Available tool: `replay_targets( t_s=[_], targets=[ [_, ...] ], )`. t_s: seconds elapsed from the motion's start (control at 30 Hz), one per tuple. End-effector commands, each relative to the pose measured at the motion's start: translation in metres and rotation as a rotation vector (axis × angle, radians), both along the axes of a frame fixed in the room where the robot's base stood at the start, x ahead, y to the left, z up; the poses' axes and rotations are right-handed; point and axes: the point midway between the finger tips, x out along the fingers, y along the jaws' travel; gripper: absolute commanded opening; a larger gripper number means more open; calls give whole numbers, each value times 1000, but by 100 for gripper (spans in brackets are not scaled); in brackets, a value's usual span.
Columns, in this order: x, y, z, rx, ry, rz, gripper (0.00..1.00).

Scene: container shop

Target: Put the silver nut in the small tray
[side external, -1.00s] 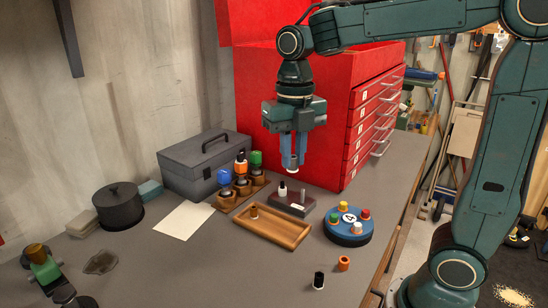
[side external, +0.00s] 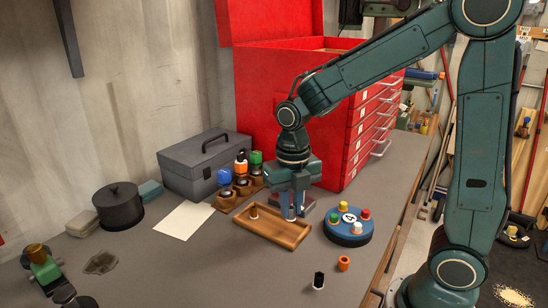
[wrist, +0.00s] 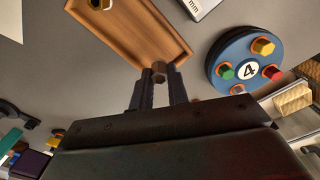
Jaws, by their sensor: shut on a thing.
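My gripper (side external: 291,216) points down over the right end of the wooden tray (side external: 262,235). It is shut on a small nut (wrist: 159,70), which looks brownish grey in the wrist view, where the fingertips (wrist: 160,78) hold it at a corner of the tray (wrist: 128,38). In the side view the fingers mostly hide the nut. I cannot tell whether it touches the tray. A brass-coloured piece (side external: 254,211) stands at the tray's left end and also shows in the wrist view (wrist: 100,3).
A blue round stand (side external: 348,228) with coloured pegs and a "4" is close right of the tray. A holder with several coloured-top bottles (side external: 240,175) stands behind left.

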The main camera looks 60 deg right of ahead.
Motion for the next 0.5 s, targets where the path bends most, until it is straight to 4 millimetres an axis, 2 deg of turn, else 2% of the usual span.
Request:
replay_targets(
  t_s=[0.3, 0.5],
  targets=[
    [-1, 0, -33, 0, 4, 0, 0],
    [0, 0, -41, 0, 0, 0, 0]
  ],
)
